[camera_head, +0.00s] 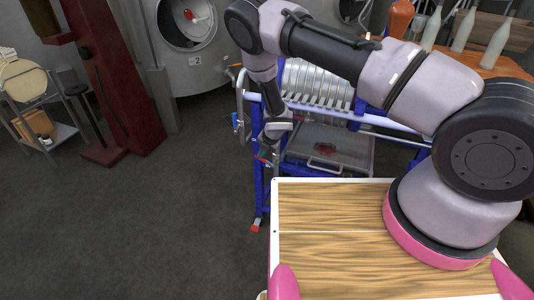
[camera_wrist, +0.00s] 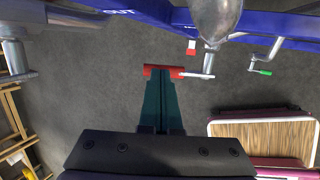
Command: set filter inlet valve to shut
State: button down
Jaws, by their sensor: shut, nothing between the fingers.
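A valve lever with a red grip (camera_wrist: 163,71) shows in the wrist view, joined to a metal stem under a rounded metal body (camera_wrist: 215,18). The lever points left from its stem. My gripper (camera_wrist: 160,80) is shut and empty, its teal fingertips right at the red grip. Whether they touch it, I cannot tell. A second valve lever with a green grip (camera_wrist: 262,71) is to the right. In the head view, my gripper (camera_head: 264,155) is small beside the blue filter frame (camera_head: 257,185). I see no inlet label; "OUT" is on the blue bar (camera_wrist: 125,10).
Another metal valve (camera_wrist: 15,60) is at the left of the wrist view. My wooden-topped base is in front. A tank (camera_head: 190,50) and a red post (camera_head: 110,75) stand behind.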

jog(key=shift+w+a+f+g+h, duration=0.15)
jog(key=shift+a+f+g+h, duration=0.15)
jog(key=shift+a+f+h, duration=0.35)
jog(key=shift+w+a+f, duration=0.1)
jog(key=shift+a+f, duration=0.25)
jog(key=shift+f, duration=0.2)
dwell(0.4)
